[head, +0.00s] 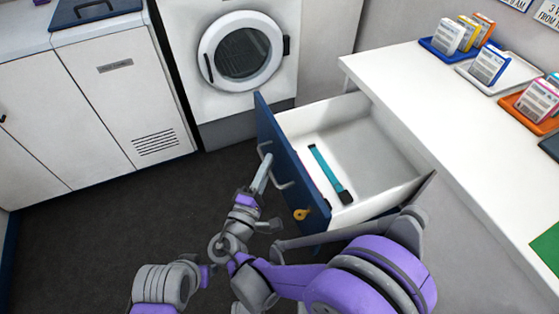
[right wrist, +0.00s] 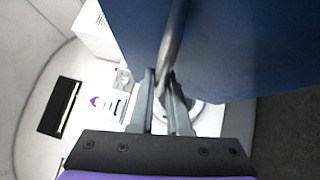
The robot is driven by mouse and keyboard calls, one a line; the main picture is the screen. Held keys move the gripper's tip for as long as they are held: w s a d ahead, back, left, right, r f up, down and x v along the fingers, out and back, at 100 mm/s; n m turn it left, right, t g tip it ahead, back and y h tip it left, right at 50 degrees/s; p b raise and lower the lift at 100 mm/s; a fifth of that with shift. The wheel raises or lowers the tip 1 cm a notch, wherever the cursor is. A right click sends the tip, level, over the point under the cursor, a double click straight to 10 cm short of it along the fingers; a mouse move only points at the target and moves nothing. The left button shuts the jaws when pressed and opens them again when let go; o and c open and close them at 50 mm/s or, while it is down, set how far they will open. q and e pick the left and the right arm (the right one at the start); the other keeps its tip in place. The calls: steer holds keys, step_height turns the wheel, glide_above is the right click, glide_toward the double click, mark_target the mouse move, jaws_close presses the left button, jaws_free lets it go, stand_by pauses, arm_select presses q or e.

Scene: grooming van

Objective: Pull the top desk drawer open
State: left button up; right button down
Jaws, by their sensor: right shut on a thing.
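The top desk drawer, with its blue front (head: 285,165) and white inside (head: 365,140), stands well out from the desk. A grey bar handle (head: 284,184) is on its front. My right gripper (head: 265,168) is at the handle, shut on it. In the right wrist view, my right gripper's fingers (right wrist: 165,88) close around the grey handle bar (right wrist: 175,40), with the blue front (right wrist: 235,45) beside it. The fingers partly hide the handle. My left gripper is not in view.
A teal strip with a black end (head: 328,172) lies in the drawer. The white desk top (head: 440,110) holds trays of small boxes. A washer (head: 243,55) and cabinets (head: 110,90) stand behind dark open floor (head: 110,230).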

steer(key=shift+s+a, duration=0.2)
steer(key=shift+a, duration=0.2)
steer(key=c, duration=0.9)
jaws_free()
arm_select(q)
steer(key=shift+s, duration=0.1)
